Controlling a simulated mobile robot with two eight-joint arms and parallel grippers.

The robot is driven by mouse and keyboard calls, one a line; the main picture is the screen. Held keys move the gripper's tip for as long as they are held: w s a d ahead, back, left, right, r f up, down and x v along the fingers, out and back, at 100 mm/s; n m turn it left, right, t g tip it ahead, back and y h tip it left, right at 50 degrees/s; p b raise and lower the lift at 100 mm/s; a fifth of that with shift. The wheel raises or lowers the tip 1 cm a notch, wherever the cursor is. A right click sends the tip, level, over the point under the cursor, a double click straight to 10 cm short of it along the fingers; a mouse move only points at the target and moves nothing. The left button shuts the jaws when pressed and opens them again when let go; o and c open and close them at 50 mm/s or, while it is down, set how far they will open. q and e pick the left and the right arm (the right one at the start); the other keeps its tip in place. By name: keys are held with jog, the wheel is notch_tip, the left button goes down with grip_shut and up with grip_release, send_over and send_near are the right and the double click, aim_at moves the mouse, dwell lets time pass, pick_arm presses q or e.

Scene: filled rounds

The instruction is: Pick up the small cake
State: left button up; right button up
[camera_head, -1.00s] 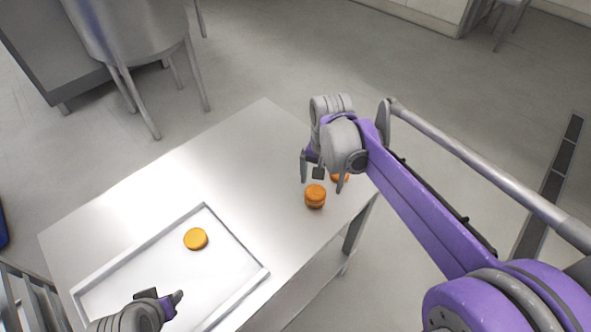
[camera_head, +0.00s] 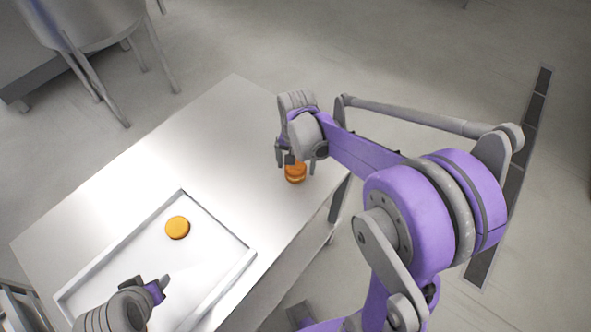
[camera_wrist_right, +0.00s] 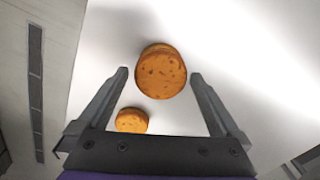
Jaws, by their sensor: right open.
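An orange-brown round cake (camera_head: 295,174) is on the bare table near its right edge. It shows in the right wrist view (camera_wrist_right: 162,75) between the fingertips, with a gap on each side. A second, smaller-looking round cake (camera_wrist_right: 131,120) lies close by, near the left finger in that view; my gripper hides it in the head view. My right gripper (camera_head: 296,164) is open and empty, just above the cakes; it also shows in the wrist view (camera_wrist_right: 160,76). Another orange cake (camera_head: 177,228) lies in the tray. My left gripper (camera_head: 153,286) is over the tray's near side.
The white rimmed tray (camera_head: 112,256) takes up the table's near left part. The metal table (camera_head: 225,130) is clear between the tray and the cakes, and at its far side. A chair (camera_head: 100,50) stands beyond the table on the left.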

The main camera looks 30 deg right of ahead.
jog(key=shift+f, duration=0.65)
jog(key=c, duration=0.8)
